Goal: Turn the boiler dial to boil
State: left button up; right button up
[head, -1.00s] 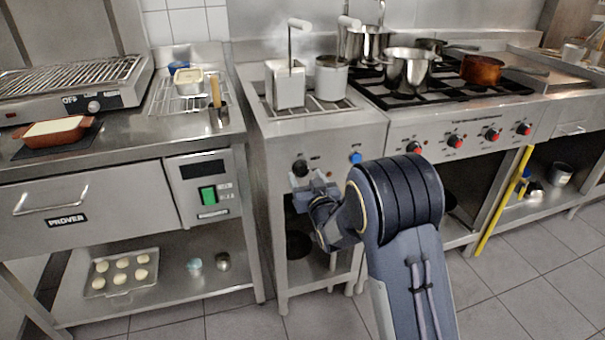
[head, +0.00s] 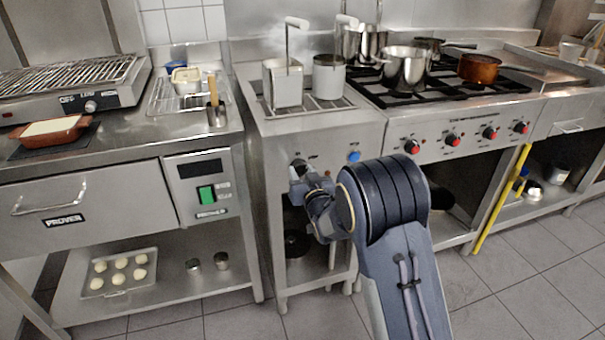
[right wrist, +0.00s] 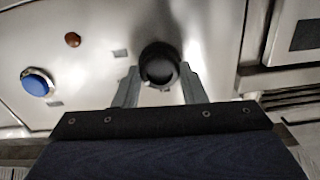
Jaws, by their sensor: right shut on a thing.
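The boiler dial (head: 298,164) is a black round knob on the front panel of the narrow steel boiler unit (head: 325,128). In the right wrist view the dial (right wrist: 160,62) sits between the two grey fingers of my right gripper (right wrist: 159,74), one on each side. In the head view my right gripper (head: 301,173) is at the panel, shut on the dial and partly covering it. I cannot read the dial's pointer or its setting. My left gripper is not in view.
A blue button (right wrist: 37,83) and a small reddish-brown lamp (right wrist: 73,40) are on the same panel. Two tall baskets or pots with handles stand on the boiler. The stove (head: 465,140) with red-marked knobs is to the right, the prover drawer (head: 85,202) to the left.

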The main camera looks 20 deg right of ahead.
jog(key=shift+f+m+b, duration=0.15)
jog(key=shift+m+b, duration=0.35)
jog(key=shift+b, duration=0.25)
jog(key=m+b, duration=0.7)
jog(key=b, duration=0.2)
jog(key=shift+d+f+m+b, duration=0.1)
jog(key=shift+d+m+b, duration=0.05)
jog(key=shift+m+b, duration=0.2)
jog(key=shift+r+m+b, duration=0.2)
jog(key=shift+m+b, duration=1.45)
jog(key=shift+b, duration=0.15)
jog(key=o, duration=1)
jog(key=s+p, duration=0.1)
jog(key=s, duration=0.6)
jog(key=shift+s, duration=0.4)
jog(key=shift+d, duration=0.1)
